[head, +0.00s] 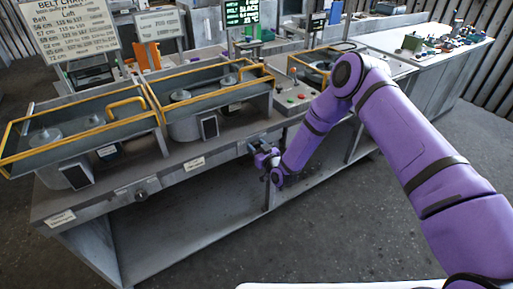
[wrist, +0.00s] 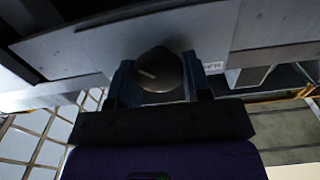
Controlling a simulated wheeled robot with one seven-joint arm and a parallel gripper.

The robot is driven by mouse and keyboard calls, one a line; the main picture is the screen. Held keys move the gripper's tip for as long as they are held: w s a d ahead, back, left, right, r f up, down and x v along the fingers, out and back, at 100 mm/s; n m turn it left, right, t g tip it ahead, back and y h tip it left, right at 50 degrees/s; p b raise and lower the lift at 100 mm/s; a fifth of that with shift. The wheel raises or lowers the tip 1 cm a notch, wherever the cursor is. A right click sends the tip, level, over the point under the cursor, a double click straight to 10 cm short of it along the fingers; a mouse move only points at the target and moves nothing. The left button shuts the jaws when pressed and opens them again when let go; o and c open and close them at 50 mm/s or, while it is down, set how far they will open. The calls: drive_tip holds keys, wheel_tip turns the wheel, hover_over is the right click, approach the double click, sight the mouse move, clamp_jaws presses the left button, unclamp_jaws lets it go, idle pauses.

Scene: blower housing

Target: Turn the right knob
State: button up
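The right knob (wrist: 160,72) is round and dark, with a pale pointer line on its face, on the grey front panel of the bench. In the wrist view it sits between the two fingers of my gripper (wrist: 161,80). A finger lies close against each side of it, with no clear gap, so my gripper looks shut on it. The pointer line is tilted, nearly level. In the head view my gripper (head: 262,158) is at the bench's front edge, and the knob is hidden behind it.
Another knob (head: 141,194) is on the bench front to the left. The bench (head: 225,143) carries yellow-railed housings (head: 85,125) and a control box (head: 296,97). A lower shelf (head: 180,222) lies under it. The floor in front is clear.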

drive_tip(key=shift+c, duration=0.7)
drive_tip(key=shift+m, duration=0.3)
drive_tip(key=m, duration=0.2)
drive_tip(key=shift+w+d+m, duration=0.1)
drive_tip(key=shift+m, duration=2.3)
drive_tip(key=o, duration=0.9)
drive_tip(key=shift+o, duration=0.2)
